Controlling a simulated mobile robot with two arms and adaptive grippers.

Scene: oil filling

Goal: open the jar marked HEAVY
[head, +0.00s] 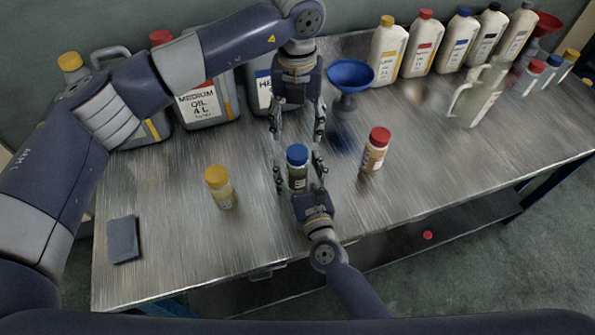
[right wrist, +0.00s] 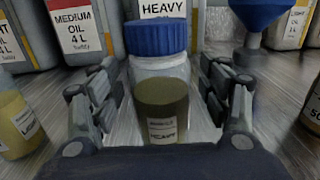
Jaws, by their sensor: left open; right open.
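The jar marked HEAVY (head: 296,176) stands upright on the metal table, with its blue lid (head: 297,154) on. In the right wrist view the jar (right wrist: 162,110) is clear glass with dark oil in its lower part and a label reading HEAVY. My right gripper (head: 298,165) is open, with its fingers on either side of the jar; a gap shows on both sides in the right wrist view (right wrist: 160,92). My left gripper (head: 298,132) is open and empty, pointing down just behind and above the blue lid. Its fingers do not show in the right wrist view.
A yellow-lidded jar (head: 220,188) stands to the left and a red-lidded jar (head: 375,150) to the right. A blue funnel (head: 350,74) and large oil cans, one marked MEDIUM (head: 208,108), stand behind. A grey pad (head: 123,240) lies front left. Bottles line the back right.

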